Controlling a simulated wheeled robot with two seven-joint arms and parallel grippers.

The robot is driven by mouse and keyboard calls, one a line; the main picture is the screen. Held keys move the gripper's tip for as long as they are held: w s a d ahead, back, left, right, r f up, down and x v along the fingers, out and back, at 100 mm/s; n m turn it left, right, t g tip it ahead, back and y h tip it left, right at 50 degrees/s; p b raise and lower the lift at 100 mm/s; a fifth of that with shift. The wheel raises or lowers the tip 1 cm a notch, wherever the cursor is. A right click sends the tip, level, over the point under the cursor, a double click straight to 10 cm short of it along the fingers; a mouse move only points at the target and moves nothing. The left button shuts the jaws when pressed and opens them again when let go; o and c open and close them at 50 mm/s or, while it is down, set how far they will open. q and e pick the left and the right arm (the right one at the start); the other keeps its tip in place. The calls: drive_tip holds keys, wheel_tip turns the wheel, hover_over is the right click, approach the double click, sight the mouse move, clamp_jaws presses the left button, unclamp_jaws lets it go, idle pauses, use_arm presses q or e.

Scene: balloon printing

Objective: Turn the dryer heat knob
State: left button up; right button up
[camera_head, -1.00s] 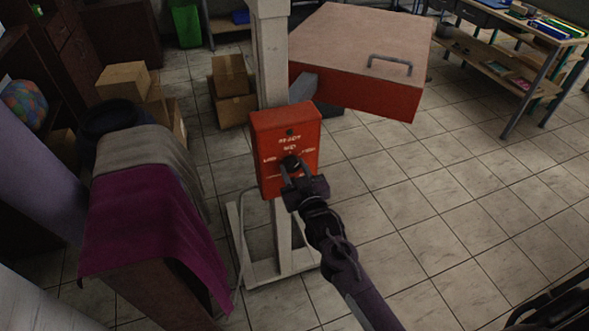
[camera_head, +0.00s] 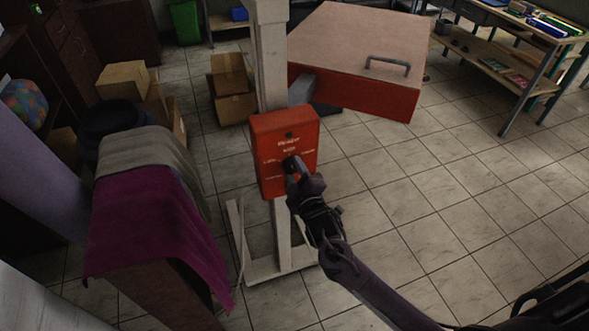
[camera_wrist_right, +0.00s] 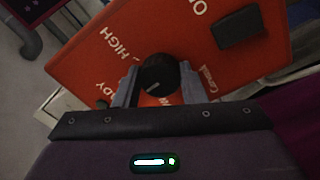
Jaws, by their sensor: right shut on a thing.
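The dryer's red control box (camera_head: 272,141) is mounted on a pale upright post in the head view. It also fills much of the right wrist view (camera_wrist_right: 105,62), where it appears rotated, with white lettering including "HIGH". The black heat knob (camera_wrist_right: 158,75) has a pale pointer mark and sits between the fingers of my right gripper (camera_wrist_right: 159,86). In the head view my right gripper (camera_head: 291,166) reaches the front of the box and mostly hides the knob. The gripper is shut on the knob. My left gripper is not in view.
The dryer's large red panel with a handle (camera_head: 387,66) juts out above and right of the box. A bench draped in magenta cloth (camera_head: 150,225) stands at left. Cardboard boxes (camera_head: 122,81) lie behind it. The tiled floor (camera_head: 450,190) at right is open.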

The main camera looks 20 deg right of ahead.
drive_tip(key=n+p, duration=0.1)
drive_tip(key=n, duration=0.4)
drive_tip(key=shift+r+n, duration=0.15)
drive_tip(key=shift+n, duration=0.15)
drive_tip(key=n+p, duration=0.1)
drive_tip(key=n, duration=0.3)
drive_tip(key=shift+n+p, duration=0.4)
drive_tip(key=shift+n, duration=0.3)
drive_tip(key=o, duration=1)
drive_tip(key=s+b, duration=0.2)
drive_tip(key=s, duration=0.6)
drive_tip(key=shift+d, duration=0.15)
drive_tip(key=shift+w, duration=0.1)
